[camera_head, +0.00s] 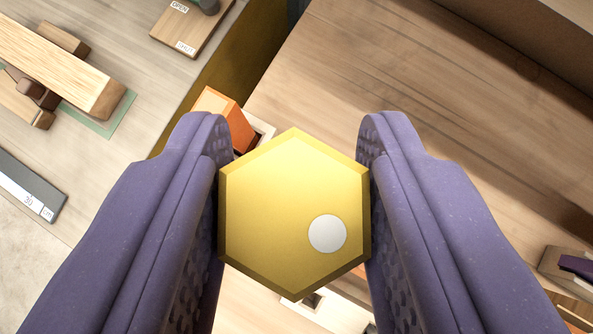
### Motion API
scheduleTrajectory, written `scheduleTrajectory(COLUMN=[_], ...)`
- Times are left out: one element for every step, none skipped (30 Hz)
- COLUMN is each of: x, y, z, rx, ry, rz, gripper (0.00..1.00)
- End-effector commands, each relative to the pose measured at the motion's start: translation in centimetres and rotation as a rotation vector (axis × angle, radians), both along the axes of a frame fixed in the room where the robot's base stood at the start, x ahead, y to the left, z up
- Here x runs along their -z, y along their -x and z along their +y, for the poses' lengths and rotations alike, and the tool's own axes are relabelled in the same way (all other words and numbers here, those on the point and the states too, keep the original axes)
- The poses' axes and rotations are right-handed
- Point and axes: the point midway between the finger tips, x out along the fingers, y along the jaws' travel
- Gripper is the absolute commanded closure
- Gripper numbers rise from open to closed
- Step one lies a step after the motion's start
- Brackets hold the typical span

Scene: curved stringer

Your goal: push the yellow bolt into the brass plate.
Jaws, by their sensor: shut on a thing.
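My gripper (295,150) has two purple fingers, shut on the yellow bolt (270,205). The bolt's hexagonal head faces the camera, with a white round spot at its lower right. The fingers press on its left and right sides. The bolt's shank is hidden behind the head. A dark golden-brown strip (238,72) runs diagonally behind the left finger; I cannot tell whether it is the brass plate. No hole for the bolt shows in it, and the bolt's distance from any surface cannot be told.
An orange block (222,112) stands just beyond the left fingertip, by a pale square-holed piece. A wooden beam (60,65) and a ruler-like strip (28,188) lie at left. A small board marked OPEN (190,28) is at top. The wooden surface (400,70) at upper right is bare.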

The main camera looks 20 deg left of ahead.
Motion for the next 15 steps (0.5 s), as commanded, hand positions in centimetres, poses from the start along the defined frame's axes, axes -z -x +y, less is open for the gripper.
scheduleTrajectory(x=[0.9,1.3,1.7,2.1,2.4,2.8,3.1,3.4,3.7,3.9,4.1,4.2,4.3,4.3,4.4], y=[0.0,0.0,0.0,0.0,0.0,0.0,0.0,0.0,0.0,0.0,0.0,0.0,0.0,0.0,0.0], z=[0.0,0.0,0.0,0.0,0.0,0.0,0.0,0.0,0.0,0.0,0.0,0.0,0.0,0.0,0.0], rx=[0.000,0.000,0.000,0.000,0.000,0.000,0.000,0.000,0.000,0.000,0.000,0.000,0.000,0.000,0.000], ry=[0.000,0.000,0.000,0.000,0.000,0.000,0.000,0.000,0.000,0.000,0.000,0.000,0.000,0.000,0.000], rz=[0.000,0.000,0.000,0.000,0.000,0.000,0.000,0.000,0.000,0.000,0.000,0.000,0.000,0.000,0.000], gripper=[0.97,0.97,0.97,0.97,0.97,0.97,0.97,0.97,0.97,0.97,0.97,0.97,0.97,0.97,0.97])
